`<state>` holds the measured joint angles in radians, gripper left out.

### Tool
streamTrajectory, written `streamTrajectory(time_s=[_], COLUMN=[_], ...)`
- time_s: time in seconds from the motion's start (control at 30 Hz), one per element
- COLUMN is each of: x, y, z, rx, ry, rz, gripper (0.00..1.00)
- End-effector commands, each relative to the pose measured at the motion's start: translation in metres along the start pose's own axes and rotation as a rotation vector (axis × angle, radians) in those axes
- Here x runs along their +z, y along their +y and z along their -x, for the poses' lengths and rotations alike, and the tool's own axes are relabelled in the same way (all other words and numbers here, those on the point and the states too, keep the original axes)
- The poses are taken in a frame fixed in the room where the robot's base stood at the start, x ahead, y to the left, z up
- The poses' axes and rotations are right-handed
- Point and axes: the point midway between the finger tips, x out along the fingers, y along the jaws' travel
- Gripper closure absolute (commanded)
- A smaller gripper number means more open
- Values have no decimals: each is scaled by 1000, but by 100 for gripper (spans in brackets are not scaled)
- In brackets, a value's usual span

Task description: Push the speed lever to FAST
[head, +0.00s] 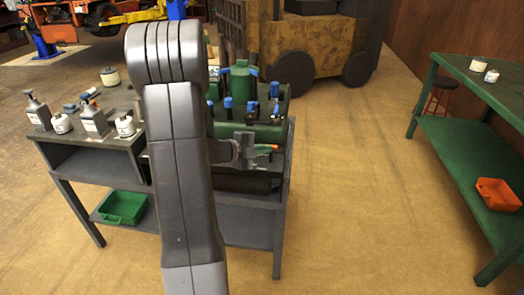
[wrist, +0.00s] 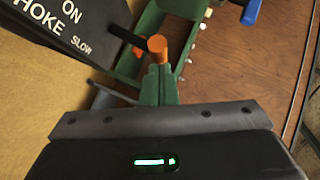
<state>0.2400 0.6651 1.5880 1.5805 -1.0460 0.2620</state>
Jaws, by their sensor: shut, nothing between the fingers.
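The speed lever (wrist: 157,44) is a dark rod with an orange knob, standing out from a black control panel (wrist: 65,22). The panel, at the upper left of the wrist view, reads ON, a partly cut-off CHOKE, and SLOW; no FAST label is visible. The rod meets the panel's edge near SLOW. My gripper (wrist: 159,68) is shut and empty, its green fingers together just below the knob in the picture. They look very close to it; I cannot tell whether they touch. In the head view my gripper (head: 258,149) is at the mower's side, partly behind my arm.
The green mower (head: 240,85) with blue-handled parts stands on a grey bench (head: 262,232). Bottles and jars (head: 95,120) stand on its left part, a green tray (head: 123,207) below. A green table (head: 460,160) with an orange bin (head: 498,194) is at right. Floor between is clear.

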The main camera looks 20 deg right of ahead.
Motion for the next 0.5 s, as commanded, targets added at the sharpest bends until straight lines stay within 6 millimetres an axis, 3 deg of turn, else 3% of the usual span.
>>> streamTrajectory(time_s=[0.5], x=[0], y=[-5], z=[0], rx=[14], ry=[0], rz=[13], gripper=[100])
